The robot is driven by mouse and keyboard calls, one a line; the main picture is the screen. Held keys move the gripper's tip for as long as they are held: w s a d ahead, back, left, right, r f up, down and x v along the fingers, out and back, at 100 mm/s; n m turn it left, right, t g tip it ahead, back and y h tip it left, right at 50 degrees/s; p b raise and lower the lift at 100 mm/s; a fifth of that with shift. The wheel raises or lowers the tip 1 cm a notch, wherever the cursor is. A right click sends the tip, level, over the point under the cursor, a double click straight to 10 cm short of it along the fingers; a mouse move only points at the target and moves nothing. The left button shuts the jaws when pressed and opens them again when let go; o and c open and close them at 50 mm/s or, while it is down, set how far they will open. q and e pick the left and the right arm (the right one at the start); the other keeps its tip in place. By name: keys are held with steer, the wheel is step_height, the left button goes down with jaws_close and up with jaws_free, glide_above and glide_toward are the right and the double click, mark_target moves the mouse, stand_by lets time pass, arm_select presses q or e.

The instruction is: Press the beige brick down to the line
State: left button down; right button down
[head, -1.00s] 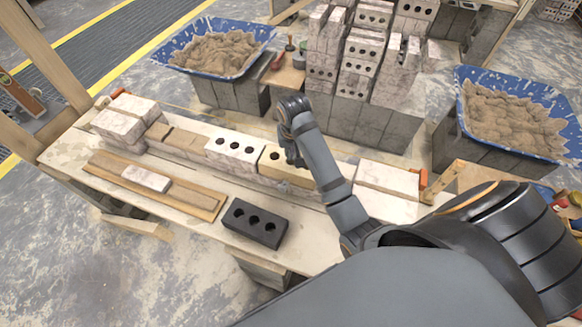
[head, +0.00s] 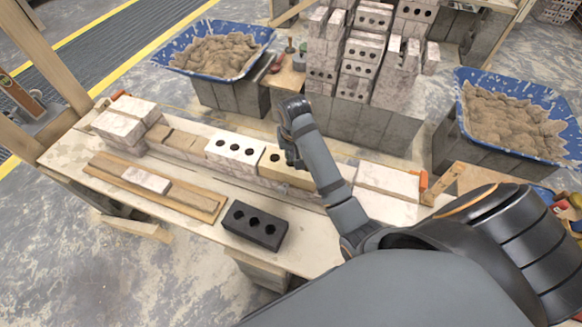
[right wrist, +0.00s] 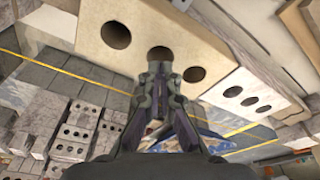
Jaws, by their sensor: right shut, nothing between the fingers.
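The beige brick (head: 268,161) lies in the row on the bench, right of a white brick with three holes (head: 235,149). My right gripper (head: 293,158) is above the beige brick and hides part of its top. In the right wrist view, the beige brick (right wrist: 92,22) shows three holes. The shut, empty fingers (right wrist: 160,66) point at its middle hole; I cannot tell whether they touch it. A thin yellow line (right wrist: 62,71) runs along the row in the right wrist view. The brick's height against it is unclear. My left gripper is not in view.
A black brick (head: 254,225) and a wooden board (head: 190,198) with a small pale block lie in front of the row. Blue mortar tubs (head: 215,50) (head: 510,115) stand behind, with stacked bricks (head: 362,55) between them. White bricks (head: 388,180) end the row at right.

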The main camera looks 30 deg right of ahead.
steer(key=shift+f, duration=0.8)
steer(key=shift+s+a+f+p, duration=0.15)
steer(key=shift+f+p, duration=0.15)
steer(key=shift+p, duration=0.45)
steer(key=shift+s+f+p, duration=0.15)
steer(key=shift+f+p, duration=0.15)
steer(key=shift+p, duration=0.45)
stand_by(4.7)
steer(key=r+p, duration=0.2)
steer(key=p, duration=0.1)
steer(key=r+p, duration=0.3)
steer(key=shift+w+r+p, duration=0.2)
steer(key=shift+r+p, duration=0.05)
steer(key=shift+p, duration=0.15)
steer(key=shift+f, duration=0.1)
